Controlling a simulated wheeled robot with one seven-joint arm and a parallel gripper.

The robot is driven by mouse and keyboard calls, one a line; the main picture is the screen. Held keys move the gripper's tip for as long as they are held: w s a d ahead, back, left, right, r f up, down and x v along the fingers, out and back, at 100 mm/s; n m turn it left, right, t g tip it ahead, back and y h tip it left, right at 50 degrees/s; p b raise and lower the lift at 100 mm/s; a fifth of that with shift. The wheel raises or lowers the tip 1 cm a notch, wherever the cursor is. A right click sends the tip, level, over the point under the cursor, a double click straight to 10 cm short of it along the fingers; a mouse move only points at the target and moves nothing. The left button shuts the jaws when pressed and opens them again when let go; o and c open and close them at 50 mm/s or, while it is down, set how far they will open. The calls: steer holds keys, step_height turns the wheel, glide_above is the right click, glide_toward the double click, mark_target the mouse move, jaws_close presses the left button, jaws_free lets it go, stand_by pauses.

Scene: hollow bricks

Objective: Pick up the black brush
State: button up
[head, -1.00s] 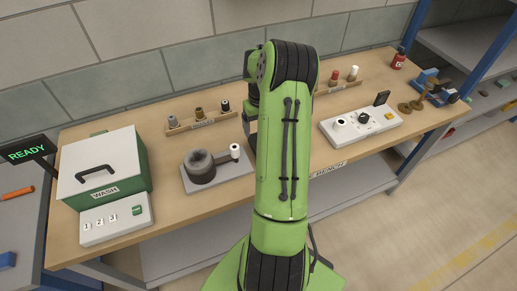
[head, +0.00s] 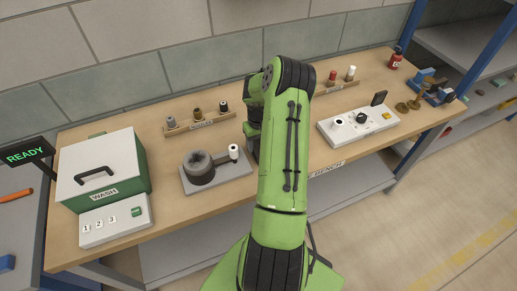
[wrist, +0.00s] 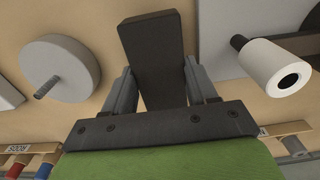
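The black brush (head: 224,105) appears to be the small dark-topped piece at the right end of the left wooden rack (head: 201,124). A brass-coloured piece (head: 197,112) and a grey piece (head: 171,122) stand beside it. In the head view my gripper is mostly hidden behind my green arm. In the wrist view my gripper (wrist: 158,85) has its two grey fingers apart. A dark block (wrist: 152,48) shows between and beyond them; I cannot tell whether they touch it. The brush is not clearly visible in the wrist view.
A grey plate (head: 232,182) holds a round cup and a white cylinder (head: 234,152) just left of my arm. A green wash box (head: 142,165) stands further left. A white panel (head: 350,132) and a second rack (head: 333,88) are on the right.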

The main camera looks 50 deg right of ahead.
mark_target(258, 144)
steer(key=c, duration=0.4)
step_height(258, 144, up, 10)
steer(key=shift+r, duration=0.1)
steer(key=shift+c, duration=0.2)
